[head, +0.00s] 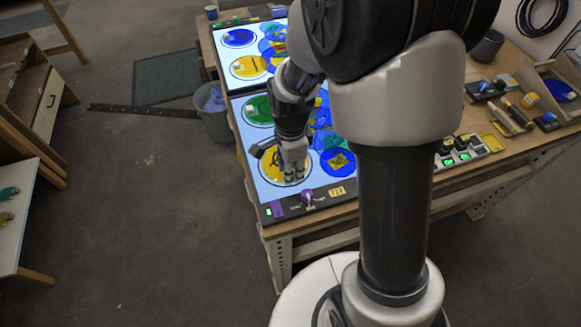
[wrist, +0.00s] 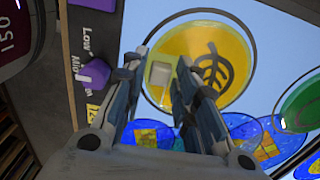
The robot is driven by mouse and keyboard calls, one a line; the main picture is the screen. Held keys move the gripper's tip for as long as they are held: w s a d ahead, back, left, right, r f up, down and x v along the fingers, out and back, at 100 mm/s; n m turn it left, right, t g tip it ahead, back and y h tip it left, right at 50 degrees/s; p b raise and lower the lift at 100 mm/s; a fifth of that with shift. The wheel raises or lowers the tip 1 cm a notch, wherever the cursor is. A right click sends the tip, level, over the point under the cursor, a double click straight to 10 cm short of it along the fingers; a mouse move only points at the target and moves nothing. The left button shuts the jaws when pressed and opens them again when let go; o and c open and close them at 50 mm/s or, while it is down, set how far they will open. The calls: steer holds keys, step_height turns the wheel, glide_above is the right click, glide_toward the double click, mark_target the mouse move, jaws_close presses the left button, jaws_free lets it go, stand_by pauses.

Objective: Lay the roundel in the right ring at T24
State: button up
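A yellow roundel (head: 268,165) with a dark leaf drawing lies inside a thin dark ring on the near lit panel (head: 250,143). It also shows in the wrist view (wrist: 190,38), with a small pale square grip (wrist: 160,74) on it. My gripper (head: 293,176) is over this roundel. In the wrist view my gripper (wrist: 162,58) is open, with its fingers on either side of the pale grip. A green roundel (head: 256,109) lies behind it on the same panel. A yellow label (head: 337,191) sits on the panel's front edge; its text is too small to read surely.
Overlapping patterned blue circles (head: 337,161) lie right of the yellow roundel, partly hidden by my arm. A purple knob (head: 307,197) stands on the front strip. The far panel holds a blue roundel (head: 238,37) and another yellow roundel (head: 249,67). Tools lie at the right.

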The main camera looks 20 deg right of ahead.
steer(key=shift+o, duration=0.9)
step_height(320, 180, up, 12)
steer(key=p, duration=0.5)
steer(key=s+r+n+t, duration=0.4)
steer(key=s+r+n, duration=0.9)
steer(key=s+n, duration=0.3)
steer(key=shift+s+r+n+t, duration=0.3)
steer(key=shift+s+r+n, duration=0.1)
steer(key=shift+n, duration=0.6)
